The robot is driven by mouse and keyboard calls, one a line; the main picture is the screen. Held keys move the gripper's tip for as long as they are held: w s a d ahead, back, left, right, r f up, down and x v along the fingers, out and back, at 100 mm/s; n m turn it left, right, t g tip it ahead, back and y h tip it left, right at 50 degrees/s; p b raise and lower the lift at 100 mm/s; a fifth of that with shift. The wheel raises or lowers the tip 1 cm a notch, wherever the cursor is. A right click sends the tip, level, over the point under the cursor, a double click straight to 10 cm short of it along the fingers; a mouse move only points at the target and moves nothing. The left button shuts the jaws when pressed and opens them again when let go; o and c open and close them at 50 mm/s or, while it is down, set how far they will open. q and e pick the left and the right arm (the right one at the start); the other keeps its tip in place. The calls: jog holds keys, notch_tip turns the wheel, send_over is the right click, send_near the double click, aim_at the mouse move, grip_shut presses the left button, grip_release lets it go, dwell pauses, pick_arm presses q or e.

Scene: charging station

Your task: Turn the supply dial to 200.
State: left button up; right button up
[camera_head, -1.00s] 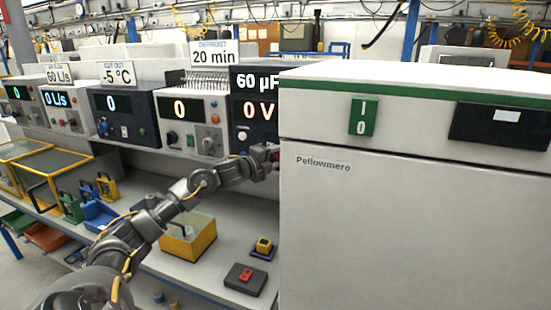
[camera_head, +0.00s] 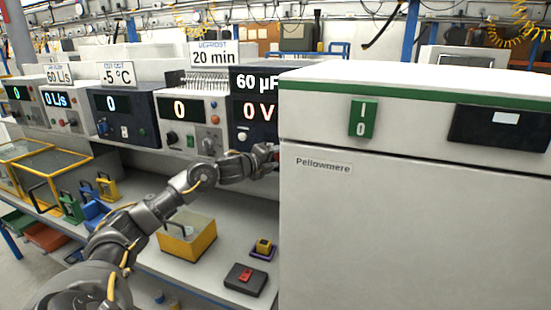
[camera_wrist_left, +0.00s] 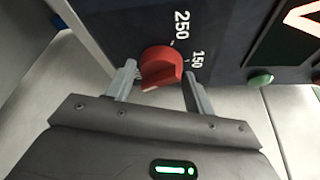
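The red dial (camera_wrist_left: 162,68) sits on a dark panel in the left wrist view, with the printed marks 250 (camera_wrist_left: 182,28) and 150 (camera_wrist_left: 197,60) beside it. Its exact setting is hard to read. My left gripper (camera_wrist_left: 160,88) is open, with one finger on each side of the dial and visible gaps. In the head view my left arm (camera_head: 203,175) reaches the dark unit (camera_head: 241,135) showing "60 µF" and "0 V". The fingertips there are mostly hidden at the white cabinet's edge. My right gripper is not in view.
The large white cabinet (camera_head: 400,220) with a green switch (camera_head: 362,117) stands close on the right. A green button (camera_wrist_left: 260,78) is on the panel right of the dial. A yellow-framed box (camera_head: 188,240) and a dark box with a red switch (camera_head: 245,279) are on the bench below.

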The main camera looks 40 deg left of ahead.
pick_arm(q)
jog(key=o, duration=0.3)
jog(key=s+b, duration=0.2)
jog(key=s, duration=0.1)
jog(key=s+r+b, duration=0.1)
jog(key=s+b, duration=0.2)
jog(key=s, duration=0.1)
jog(key=s+b, duration=0.3)
jog(key=shift+s+a+r, duration=0.15)
jog(key=shift+s+r, duration=0.1)
jog(key=shift+s, duration=0.1)
